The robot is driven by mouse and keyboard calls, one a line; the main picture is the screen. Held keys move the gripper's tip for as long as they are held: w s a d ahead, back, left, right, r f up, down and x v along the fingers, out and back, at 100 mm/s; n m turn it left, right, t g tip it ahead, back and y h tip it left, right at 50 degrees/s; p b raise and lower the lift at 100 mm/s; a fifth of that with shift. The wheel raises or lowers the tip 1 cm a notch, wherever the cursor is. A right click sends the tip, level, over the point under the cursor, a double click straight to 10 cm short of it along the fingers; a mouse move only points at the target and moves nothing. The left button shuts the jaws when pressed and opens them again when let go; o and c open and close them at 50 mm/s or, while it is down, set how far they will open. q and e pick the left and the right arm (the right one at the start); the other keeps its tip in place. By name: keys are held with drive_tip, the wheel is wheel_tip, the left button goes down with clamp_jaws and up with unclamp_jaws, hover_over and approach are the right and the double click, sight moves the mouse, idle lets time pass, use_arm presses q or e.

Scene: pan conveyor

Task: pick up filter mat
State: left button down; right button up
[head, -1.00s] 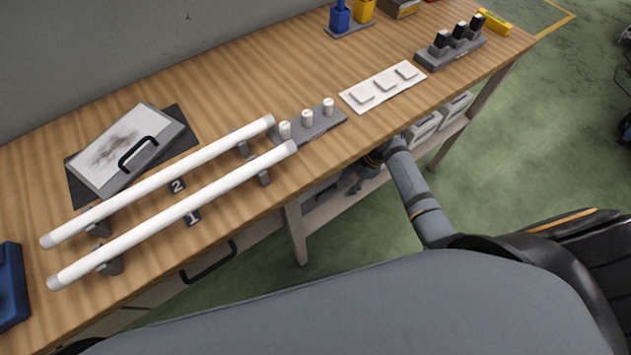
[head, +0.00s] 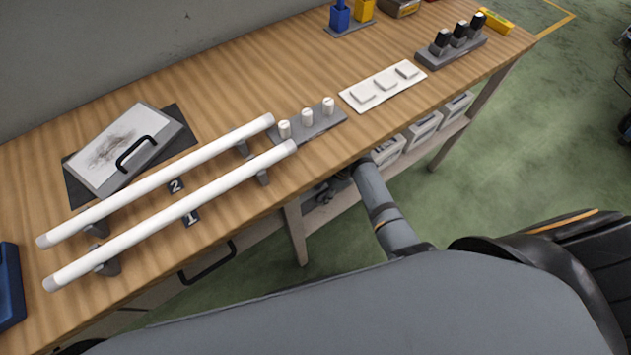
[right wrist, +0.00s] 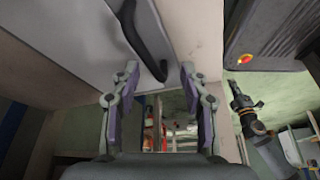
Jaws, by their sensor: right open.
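A flat panel with a pale, dark-smudged face, which looks like the filter mat (head: 115,150), lies tilted on a black plate (head: 80,190) at the bench's left; a black handle (head: 136,154) is on it. My right gripper (right wrist: 160,75) is open and empty in the right wrist view. A black bar handle (right wrist: 142,38) on a grey front shows beyond and partly between its fingers, apart from them as far as I can tell. In the head view my right arm reaches under the bench's front edge, its gripper mostly hidden there. My left gripper is not in view.
Two white tubes (head: 165,180) on stands lie in front of the panel. Small white cylinders (head: 307,118), a white strip with pads (head: 383,87) and a black-knobbed block (head: 452,50) stand rightward. A drawer handle (head: 208,262) is below the bench edge, with bins (head: 424,127) on the shelf.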

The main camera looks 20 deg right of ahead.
clamp_jaws()
drive_tip(key=shift+r, duration=0.1)
idle(0.5)
